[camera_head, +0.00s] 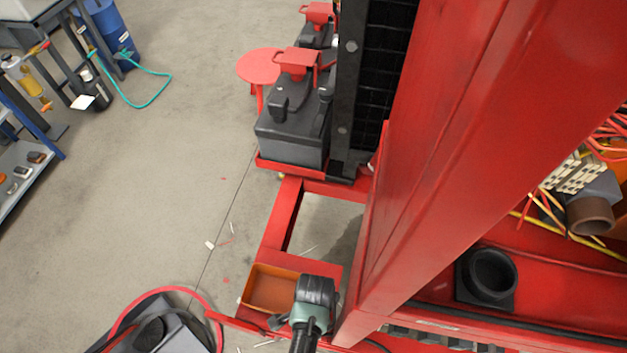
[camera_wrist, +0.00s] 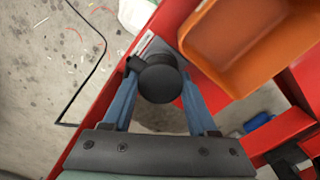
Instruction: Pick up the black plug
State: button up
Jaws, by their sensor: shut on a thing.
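The black plug (camera_wrist: 160,82) is a dark round piece with a small stub on its left side, seen in the wrist view. It sits between the tips of the blue-grey fingers of my gripper (camera_wrist: 158,76), which is shut on it. The plug's lower side is hidden. In the head view, my wrist and hand are at the bottom middle, just right of the orange bin. The fingers and the plug cannot be made out there.
The open orange bin (camera_head: 271,288) stands on the red skid frame (camera_head: 288,222), close beside the plug; it also shows in the wrist view (camera_wrist: 245,45). A tall red post (camera_head: 440,150) rises to the right. A black battery-like box (camera_head: 291,140) is farther back. Left floor is mostly clear.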

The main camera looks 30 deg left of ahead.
grip_shut()
jog(key=shift+r, duration=0.5)
jog(key=shift+s+d+r+p, duration=0.1)
jog(key=shift+s+r+p, duration=0.15)
jog(key=shift+r, duration=0.4)
jog(key=shift+s+d+r+p, duration=0.15)
jog(key=shift+s+r, duration=0.1)
jog(key=shift+r, duration=0.35)
jog(key=s+d, duration=0.2)
jog(key=s, duration=0.6)
jog(key=s+d, duration=0.2)
jog(key=s, duration=0.6)
jog(key=shift+s+d, duration=0.15)
jog(key=shift+d, duration=0.1)
